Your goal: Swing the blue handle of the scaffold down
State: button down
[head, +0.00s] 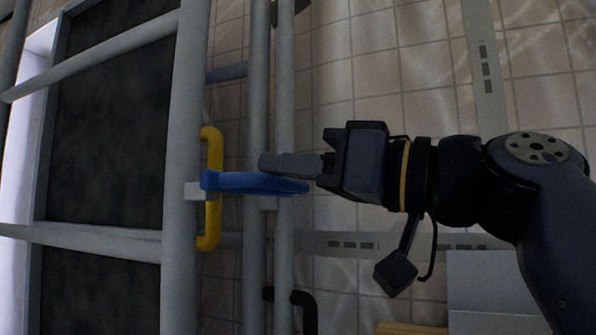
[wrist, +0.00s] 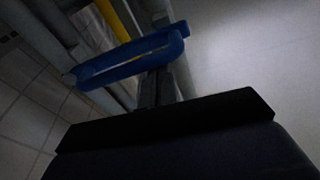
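The blue handle (head: 240,182) sticks out to the right from a small grey bracket on the scaffold's upright pole (head: 183,130) in the head view. It lies about level in the picture and crosses in front of the yellow bar. My gripper (head: 264,162) comes from the right, with its fingertips just above the handle in the picture. In the wrist view the blue handle (wrist: 125,62) runs across just beyond my fingertips (wrist: 155,75). The fingers look close together with nothing between them. I cannot tell whether they touch the handle.
The yellow bar (head: 214,225) stands upright beside the pole. Thin grey poles (head: 284,90) run vertically behind the handle. A dark panel (head: 110,130) fills the left side. Tiled surface (head: 430,60) shows at the right. A black bent pipe (head: 306,305) is below.

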jog(key=shift+f, duration=0.3)
notch_tip(320, 180, up, 5)
jog(key=p, duration=0.4)
jog(key=v, duration=0.9)
jog(key=shift+f+b, duration=0.35)
jog(key=shift+d, duration=0.2)
jog(key=shift+a, duration=0.15)
dwell(0.4)
jog(key=f+x, duration=0.1)
jog(key=x, duration=0.5)
jog(key=shift+a+r, duration=0.45)
jog(key=shift+r, duration=0.15)
jog(key=shift+w, duration=0.15)
